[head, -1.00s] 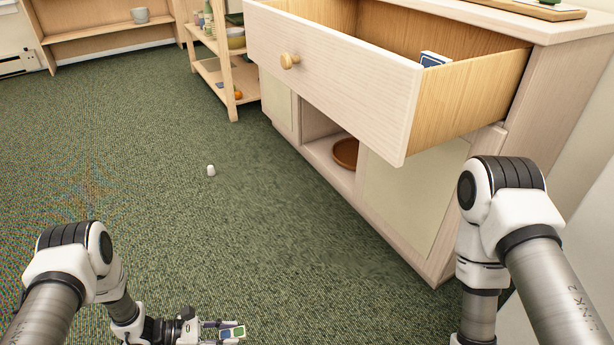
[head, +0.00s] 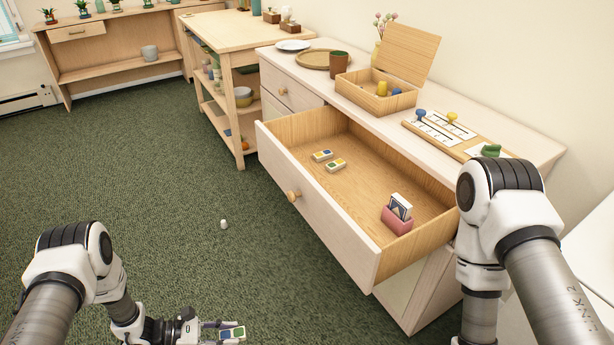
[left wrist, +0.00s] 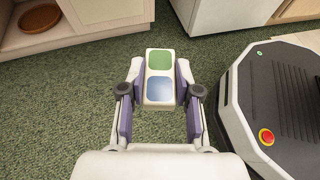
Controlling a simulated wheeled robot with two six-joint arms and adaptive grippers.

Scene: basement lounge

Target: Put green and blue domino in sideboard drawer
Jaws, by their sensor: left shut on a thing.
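My left gripper (head: 222,330) is low at the bottom of the head view, in front of the sideboard (head: 425,318). It is shut on the green and blue domino (head: 232,333). In the left wrist view the domino (left wrist: 160,77) shows a green square and a blue square on a white body, between the fingers of the gripper (left wrist: 160,95). The sideboard drawer (head: 320,215) is pulled out. Inside it lie two dominoes, one with blue and yellow (head: 322,155), one with yellow and green (head: 336,165). My right arm shows at the right, but its gripper is out of view.
A pink holder with cards (head: 397,220) stands in the drawer's near end. On the sideboard top are an open wooden box (head: 372,102), a tray (head: 322,60) and a peg board (head: 440,142). A small white object (head: 223,224) lies on the carpet. The drawer's middle floor is bare.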

